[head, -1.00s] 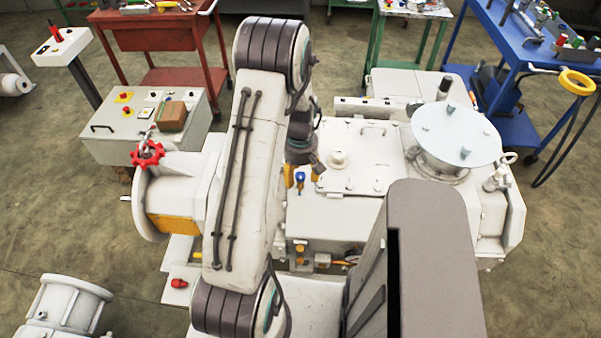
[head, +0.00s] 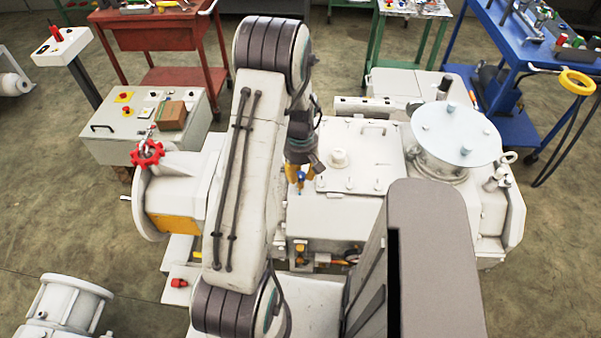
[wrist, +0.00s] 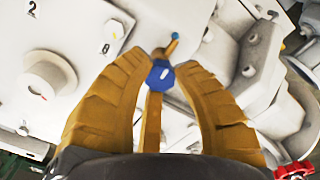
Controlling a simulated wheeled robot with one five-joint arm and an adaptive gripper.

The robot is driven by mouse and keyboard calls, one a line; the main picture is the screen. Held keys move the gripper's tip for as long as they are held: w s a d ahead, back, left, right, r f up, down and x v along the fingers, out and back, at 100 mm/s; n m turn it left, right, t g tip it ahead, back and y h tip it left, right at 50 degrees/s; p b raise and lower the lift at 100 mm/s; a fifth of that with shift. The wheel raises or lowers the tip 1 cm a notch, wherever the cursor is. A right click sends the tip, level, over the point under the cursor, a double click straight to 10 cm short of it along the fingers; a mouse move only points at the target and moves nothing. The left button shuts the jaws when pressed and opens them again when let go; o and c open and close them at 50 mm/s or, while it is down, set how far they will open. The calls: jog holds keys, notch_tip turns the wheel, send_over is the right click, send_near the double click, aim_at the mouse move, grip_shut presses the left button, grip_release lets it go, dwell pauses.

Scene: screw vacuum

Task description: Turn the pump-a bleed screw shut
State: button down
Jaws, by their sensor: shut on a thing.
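The bleed screw is a small blue hexagonal head (wrist: 160,74) with a white mark, on the white pump body. A short brass spout with a blue tip (wrist: 173,42) stands out just beyond it. In the wrist view my gripper (wrist: 163,62) has its yellow fingers closed around the blue head, one on each side. In the head view the gripper (head: 300,178) points down at the pump's near left edge, with a bit of the blue screw (head: 301,178) showing between the fingers. The screw's shaft is hidden.
A white dial or knob (wrist: 45,84) lies left of the fingers in the wrist view. A red handwheel (head: 147,153) stands left of my arm. A round white lid (head: 455,134) sits on the pump at right. A grey control box (head: 105,145) is at left.

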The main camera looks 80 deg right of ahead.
jog(key=shift+f, duration=0.15)
jog(key=m+b, duration=0.3)
jog(key=m, duration=0.1)
jog(key=shift+f, duration=0.15)
jog(key=m+b, duration=0.3)
jog(key=m, duration=0.2)
jog(key=m+b, duration=0.2)
jog(key=m, duration=0.3)
jog(key=shift+m, duration=0.4)
jog(key=shift+m+b, duration=0.8)
jog(key=shift+m, duration=1.2)
jog(key=c, duration=0.9)
grip_release()
jog(key=shift+r, duration=0.2)
